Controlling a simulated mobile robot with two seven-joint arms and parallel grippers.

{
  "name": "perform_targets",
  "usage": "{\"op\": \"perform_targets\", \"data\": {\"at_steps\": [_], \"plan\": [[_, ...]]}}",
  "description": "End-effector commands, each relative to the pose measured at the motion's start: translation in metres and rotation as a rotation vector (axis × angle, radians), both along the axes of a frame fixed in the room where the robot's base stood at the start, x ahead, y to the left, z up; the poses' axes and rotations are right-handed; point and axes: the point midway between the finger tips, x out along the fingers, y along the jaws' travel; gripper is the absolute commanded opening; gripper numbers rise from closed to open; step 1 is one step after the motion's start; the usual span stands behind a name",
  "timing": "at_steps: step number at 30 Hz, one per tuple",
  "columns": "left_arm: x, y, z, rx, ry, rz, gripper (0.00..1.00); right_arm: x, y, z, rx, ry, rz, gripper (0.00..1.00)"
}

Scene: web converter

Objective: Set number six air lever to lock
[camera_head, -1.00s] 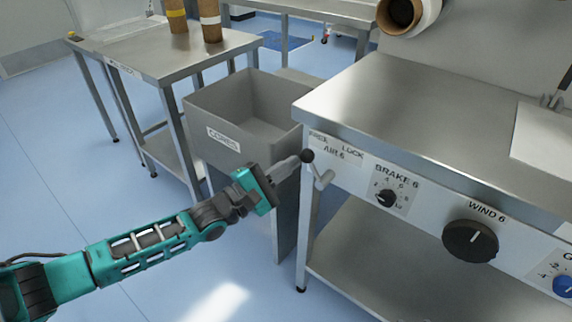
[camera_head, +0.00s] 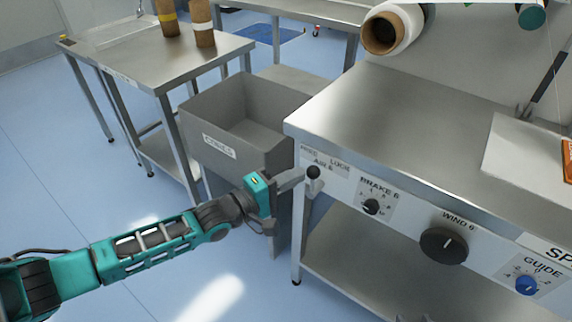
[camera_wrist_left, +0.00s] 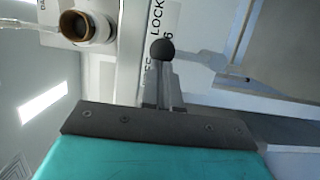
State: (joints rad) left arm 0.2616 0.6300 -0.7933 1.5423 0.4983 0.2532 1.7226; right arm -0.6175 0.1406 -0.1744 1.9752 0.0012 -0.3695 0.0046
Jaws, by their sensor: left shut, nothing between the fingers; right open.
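The number six air lever (camera_head: 312,185) has a black ball knob and a light grey arm. It is on the front panel at the table's left corner, under the "FREE / LOCK AIR 6" label (camera_head: 326,161). In the head view its knob points about straight up, between the two words. My left gripper (camera_head: 301,177) is shut and empty, its fingertips against or very close to the knob's left side. In the left wrist view the fingertips (camera_wrist_left: 160,80) lie just below the knob (camera_wrist_left: 162,49); contact is unclear. My right gripper is not in view.
Right of the lever are the brake 6 knob (camera_head: 371,207), wind 6 knob (camera_head: 444,245) and blue guide knob (camera_head: 526,285). A grey cores bin (camera_head: 220,150) stands left of the steel table (camera_head: 400,110). Open floor lies at lower left.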

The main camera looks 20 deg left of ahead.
Motion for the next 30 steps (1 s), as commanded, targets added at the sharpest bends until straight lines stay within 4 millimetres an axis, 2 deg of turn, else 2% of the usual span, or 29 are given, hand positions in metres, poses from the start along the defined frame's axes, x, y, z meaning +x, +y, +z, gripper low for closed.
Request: {"op": "perform_targets", "data": {"at_steps": [1, 8, 18, 30], "plan": [[-0.001, -0.004, 0.009, 0.038, -0.016, 0.0, 0.0, -0.003, -0.003, 0.008, -0.005, 0.004, -0.003, 0.43], [-0.006, -0.019, 0.01, 0.222, -0.083, 0.001, 0.0, -0.008, -0.011, 0.016, -0.018, 0.011, -0.015, 0.43], [-0.013, -0.035, 0.005, 0.216, -0.079, 0.001, 0.0, -0.006, -0.008, 0.027, -0.013, 0.006, -0.01, 0.43], [-0.015, -0.043, 0.003, 0.216, -0.079, 0.0, 0.0, -0.004, -0.007, 0.03, -0.015, 0.002, -0.006, 0.43]]}}
